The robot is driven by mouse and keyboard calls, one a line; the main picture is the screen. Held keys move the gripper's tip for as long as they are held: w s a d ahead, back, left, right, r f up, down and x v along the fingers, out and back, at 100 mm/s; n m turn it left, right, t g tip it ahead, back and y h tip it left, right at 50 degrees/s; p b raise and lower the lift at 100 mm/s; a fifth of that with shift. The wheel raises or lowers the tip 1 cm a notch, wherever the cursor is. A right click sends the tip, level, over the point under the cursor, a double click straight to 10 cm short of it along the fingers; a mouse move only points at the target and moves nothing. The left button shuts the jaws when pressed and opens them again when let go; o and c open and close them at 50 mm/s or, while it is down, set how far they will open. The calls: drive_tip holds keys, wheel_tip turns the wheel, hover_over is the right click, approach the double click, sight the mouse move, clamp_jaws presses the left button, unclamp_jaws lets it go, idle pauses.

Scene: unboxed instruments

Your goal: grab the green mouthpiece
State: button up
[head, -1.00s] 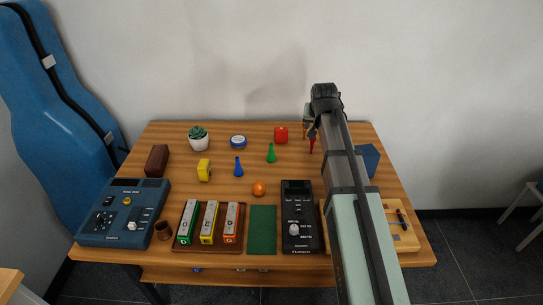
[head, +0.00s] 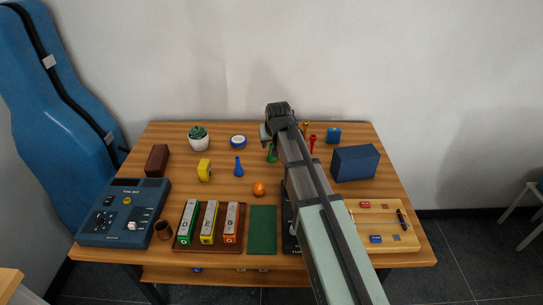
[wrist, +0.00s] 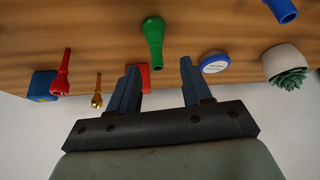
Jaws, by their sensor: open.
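The green mouthpiece (wrist: 153,38) stands on the wooden table and shows whole in the wrist view, a little beyond the gap between my fingers. In the head view the green mouthpiece (head: 271,154) is partly hidden by my arm. My gripper (wrist: 158,85) is open and empty, its two fingers apart, with the mouthpiece ahead of them and not between them. In the head view the gripper (head: 268,136) is above the back middle of the table, mostly hidden by my wrist.
A red block (wrist: 144,78) lies close behind my fingers. A blue-and-white tape roll (wrist: 214,62) and a potted succulent (wrist: 285,66) stand to one side. A red mouthpiece (wrist: 61,74) and a gold one (wrist: 97,92) stand to the other. A blue mouthpiece (head: 239,167) is nearby.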

sight(272, 145)
drive_tip(key=shift+x, duration=1.2)
drive_tip(key=x, duration=0.4)
drive_tip(key=shift+w+d+r, duration=0.15)
drive_tip(key=shift+w, duration=0.3)
drive_tip(key=shift+w+f, duration=0.2)
drive_tip(key=shift+f, duration=0.25)
drive_tip(key=shift+c, duration=0.5)
clamp_jaws()
